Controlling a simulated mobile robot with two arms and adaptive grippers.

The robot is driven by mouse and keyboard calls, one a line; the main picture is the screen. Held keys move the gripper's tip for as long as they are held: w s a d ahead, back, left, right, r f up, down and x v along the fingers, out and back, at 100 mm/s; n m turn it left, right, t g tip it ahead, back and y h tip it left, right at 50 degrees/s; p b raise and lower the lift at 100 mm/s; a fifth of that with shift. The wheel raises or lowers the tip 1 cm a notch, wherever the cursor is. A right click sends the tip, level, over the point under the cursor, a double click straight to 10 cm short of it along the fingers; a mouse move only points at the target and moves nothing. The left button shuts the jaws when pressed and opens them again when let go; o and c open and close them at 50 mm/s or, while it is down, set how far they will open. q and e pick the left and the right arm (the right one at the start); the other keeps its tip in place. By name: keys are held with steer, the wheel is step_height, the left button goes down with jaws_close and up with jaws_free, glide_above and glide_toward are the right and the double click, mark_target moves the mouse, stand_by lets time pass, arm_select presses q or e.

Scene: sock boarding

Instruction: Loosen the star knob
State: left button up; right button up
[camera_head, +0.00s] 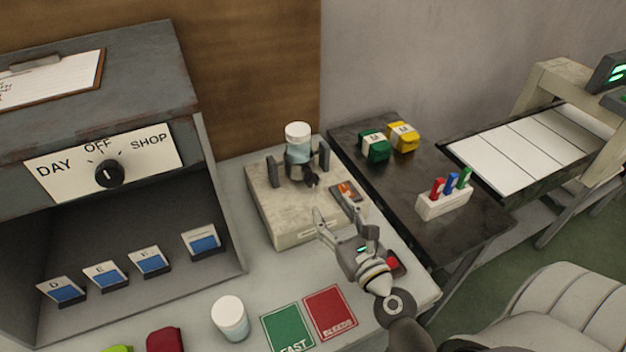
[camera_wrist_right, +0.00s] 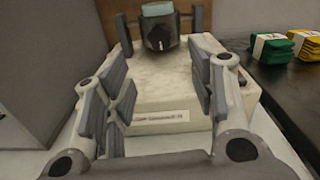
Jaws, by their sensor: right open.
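The star knob (camera_head: 310,179) is small and dark, on the front of a holder standing on a pale block (camera_head: 285,235). A jar with a white cap (camera_head: 298,134) sits in the holder between two dark uprights. In the right wrist view the knob (camera_wrist_right: 161,38) shows as a dark shape at the top, centred between my fingers. My right gripper (camera_head: 337,208) is open and empty, in front of the block and short of the knob, apart from it. The wrist view also shows its spread fingers (camera_wrist_right: 162,75). My left gripper is not in view.
A small dark device with an orange mark (camera_head: 346,191) lies on the block's right side. A grey cabinet with a dial (camera_head: 109,173) stands left. Green (camera_head: 374,147) and yellow (camera_head: 403,137) packs sit right.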

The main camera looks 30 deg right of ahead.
mark_target(313, 183)
steer(key=w, duration=0.1)
steer(key=w+p, duration=0.1)
steer(key=w, duration=0.2)
steer(key=shift+w+d+r, duration=0.1)
steer(key=shift+w+r, duration=0.1)
steer(key=shift+r, duration=0.05)
steer(key=w, duration=0.2)
steer(key=w+p, duration=0.1)
steer(key=w, duration=0.1)
steer(key=shift+w+d+f, duration=0.15)
steer(key=shift+w, duration=0.3)
steer(key=shift+c, duration=1.2)
steer(key=c, duration=0.8)
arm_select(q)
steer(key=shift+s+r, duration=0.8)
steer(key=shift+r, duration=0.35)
